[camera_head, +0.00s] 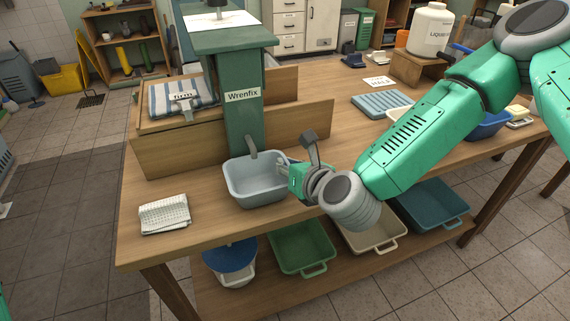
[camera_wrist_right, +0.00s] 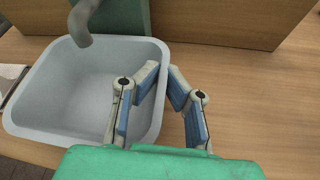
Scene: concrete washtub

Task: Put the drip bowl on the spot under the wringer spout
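The drip bowl (camera_head: 245,187), a pale grey-blue rectangular basin, is upright at the front of the wooden bench. The wringer spout (camera_head: 252,147) comes from the green Wrenfix wringer (camera_head: 237,118) and hangs over the bowl's back part. My right gripper (camera_head: 283,166) is at the bowl's right rim. In the right wrist view, the gripper (camera_wrist_right: 164,80) has one finger inside the bowl (camera_wrist_right: 75,90) and one outside, both closed on the rim. The spout (camera_wrist_right: 82,25) shows above the bowl. The spot under the spout is hidden. My left gripper is out of view.
A folded checked cloth (camera_head: 164,214) lies left of the bowl. A wooden board (camera_head: 190,148) stands behind it. A striped folded towel (camera_head: 382,104) and a jug (camera_head: 430,30) are farther right. Coloured tubs, including a green one (camera_head: 301,247), sit on the lower shelf.

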